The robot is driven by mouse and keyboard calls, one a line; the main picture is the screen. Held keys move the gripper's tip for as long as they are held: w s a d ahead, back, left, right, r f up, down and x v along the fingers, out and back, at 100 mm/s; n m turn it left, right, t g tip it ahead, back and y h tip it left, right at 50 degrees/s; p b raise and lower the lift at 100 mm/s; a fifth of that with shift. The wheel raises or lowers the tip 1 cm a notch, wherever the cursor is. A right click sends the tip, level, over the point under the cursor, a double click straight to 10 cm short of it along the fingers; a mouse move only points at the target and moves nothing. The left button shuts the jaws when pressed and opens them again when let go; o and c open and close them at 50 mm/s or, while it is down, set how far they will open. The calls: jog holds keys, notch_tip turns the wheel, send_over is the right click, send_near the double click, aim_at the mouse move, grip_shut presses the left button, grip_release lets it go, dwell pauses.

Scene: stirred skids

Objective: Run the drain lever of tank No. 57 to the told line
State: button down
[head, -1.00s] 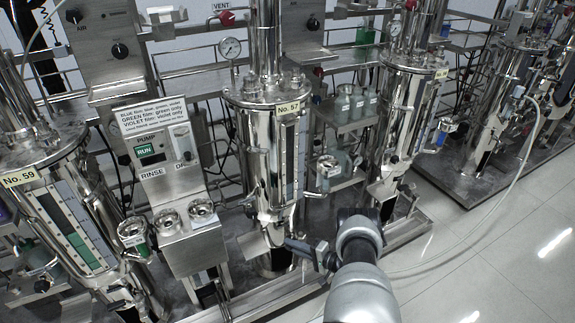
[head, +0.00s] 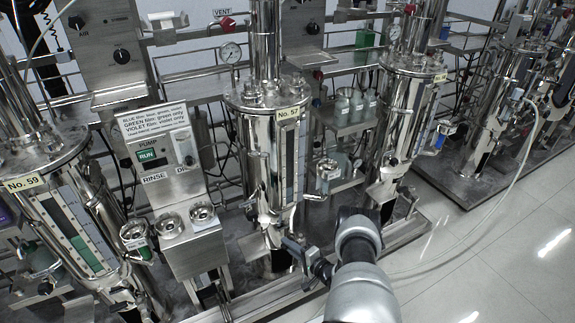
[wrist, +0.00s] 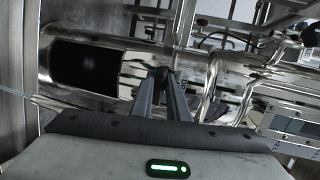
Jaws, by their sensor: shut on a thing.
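Tank No. 57 (head: 262,160) is the upright shiny steel tank in the middle of the head view, with its yellow tag (head: 287,113). A tall sight glass (head: 290,165) runs down its front right; I cannot read a liquid level there. My gripper (head: 286,240) reaches in from the lower right to the tank's bottom end. In the wrist view my gripper (wrist: 164,76) has its two dark fingers closed together against the shiny tank bottom. It is shut on the drain lever, which is mostly hidden by the fingers.
Tank No. 59 (head: 70,200) with green in its sight glass stands at the left. A pump panel with rinse cups (head: 188,222) stands between the tanks. Another steel tank (head: 405,120) stands to the right. A pale hose (head: 515,190) crosses the open floor at the right.

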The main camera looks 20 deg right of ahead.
jog(key=shift+w+h, duration=0.1)
jog(key=shift+h, duration=0.2)
jog(key=shift+m, duration=0.3)
jog(key=shift+w+a+m+h, duration=0.25)
jog(key=shift+m+h, duration=0.25)
jog(key=shift+h, duration=0.3)
jog(key=shift+w+m+t+h, duration=0.3)
jog(key=shift+w+m+h, duration=0.1)
jog(key=shift+m+h, duration=0.25)
jog(key=shift+w+m+h, duration=0.35)
jog(key=shift+h, duration=0.3)
jog(key=c, duration=1.8)
grip_release()
